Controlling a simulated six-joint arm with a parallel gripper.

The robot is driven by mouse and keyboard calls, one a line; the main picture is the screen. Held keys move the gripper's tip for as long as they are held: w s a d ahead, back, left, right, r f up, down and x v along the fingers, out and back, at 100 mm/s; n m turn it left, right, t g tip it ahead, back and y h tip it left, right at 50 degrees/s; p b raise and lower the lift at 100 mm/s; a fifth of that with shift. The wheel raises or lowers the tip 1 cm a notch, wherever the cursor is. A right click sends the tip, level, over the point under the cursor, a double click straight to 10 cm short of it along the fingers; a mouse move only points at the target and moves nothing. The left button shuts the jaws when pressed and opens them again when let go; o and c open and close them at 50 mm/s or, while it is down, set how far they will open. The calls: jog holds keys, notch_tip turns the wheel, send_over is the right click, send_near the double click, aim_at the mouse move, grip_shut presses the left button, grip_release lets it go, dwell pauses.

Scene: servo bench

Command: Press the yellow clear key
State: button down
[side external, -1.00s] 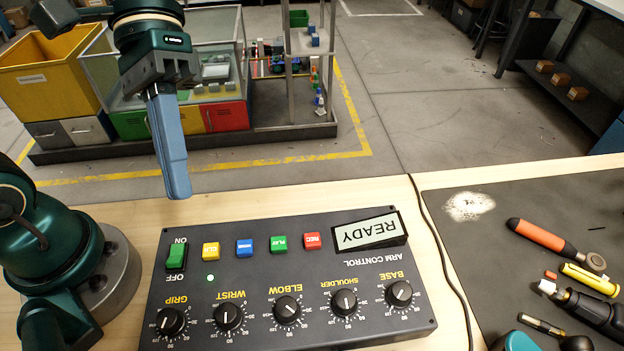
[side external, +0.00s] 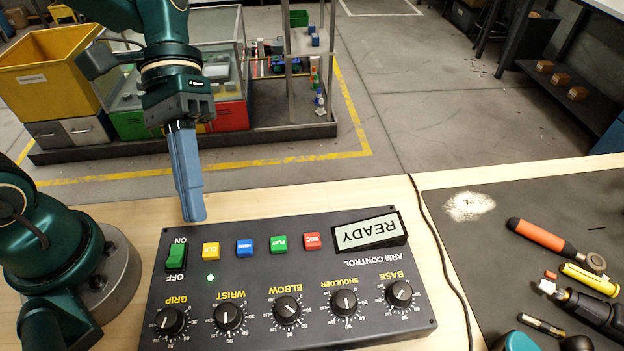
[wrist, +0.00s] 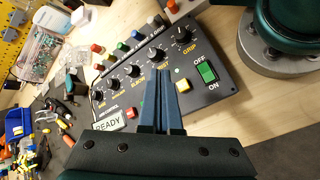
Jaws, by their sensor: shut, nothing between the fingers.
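The yellow clear key (side external: 211,250) is on the dark control box (side external: 300,325), between the green ON/OFF switch (side external: 176,256) and the blue key (side external: 244,248). My gripper (side external: 194,218) is shut and empty, with its blue fingers pointing down. In the side view its tips are just behind the box's back edge, a little above and left of the yellow key, and apart from it. In the wrist view the fingers (wrist: 165,75) reach over the box, and the yellow key (wrist: 182,87) shows just right of them.
A green key (side external: 279,243), a red key (side external: 312,241) and a READY display (side external: 368,232) continue the row. Several black knobs (side external: 288,307) line the front. A cable (side external: 440,245) runs right of the box. Tools, including an orange screwdriver (side external: 540,238), lie on a dark mat (side external: 450,240).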

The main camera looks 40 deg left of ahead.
aim_at(214, 245)
jog(key=shift+f, duration=2.65)
jog(key=shift+f, duration=0.15)
jog(key=shift+f, duration=0.25)
jog(key=shift+f, duration=0.45)
dwell(0.5)
jog(key=shift+r, duration=0.9)
jog(key=shift+r, duration=0.1)
jog(key=shift+r, duration=2.4)
